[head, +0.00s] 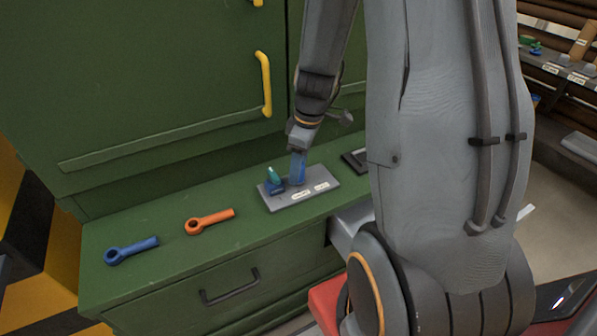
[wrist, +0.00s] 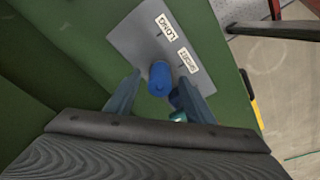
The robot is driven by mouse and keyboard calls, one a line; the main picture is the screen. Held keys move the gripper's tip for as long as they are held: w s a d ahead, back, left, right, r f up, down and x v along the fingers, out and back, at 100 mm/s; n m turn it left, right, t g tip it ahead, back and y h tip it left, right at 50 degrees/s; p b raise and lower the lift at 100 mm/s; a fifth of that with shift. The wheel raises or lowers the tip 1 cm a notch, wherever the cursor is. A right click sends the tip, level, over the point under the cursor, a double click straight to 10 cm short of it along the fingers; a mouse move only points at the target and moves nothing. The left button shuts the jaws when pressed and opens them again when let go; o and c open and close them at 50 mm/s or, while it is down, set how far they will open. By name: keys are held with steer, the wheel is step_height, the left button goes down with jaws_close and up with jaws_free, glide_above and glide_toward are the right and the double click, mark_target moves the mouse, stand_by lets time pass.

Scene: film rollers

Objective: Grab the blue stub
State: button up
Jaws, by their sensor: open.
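A grey plate (head: 322,194) with two white labels lies on the green bench top. In the wrist view, a round blue stub (wrist: 160,76) stands on this plate (wrist: 132,42), seen nearly end-on. My gripper (wrist: 161,84) is open, with one finger on each side of this stub; I cannot tell whether either touches it. In the head view my gripper (head: 298,167) is low over the plate, and its fingers and the stub are hard to tell apart. A teal-tipped piece with a dark blue base (head: 274,179) stands just left of it; in the wrist view it is partly hidden by the right finger.
An orange ring-ended handle (head: 210,221) and a blue one (head: 131,250) lie on the bench top (head: 170,263) to the left. A dark frame (head: 356,159) lies right of the plate. A green cabinet with a yellow handle (head: 264,84) rises behind the bench.

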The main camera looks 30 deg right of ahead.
jaws_close()
stand_by(0.4)
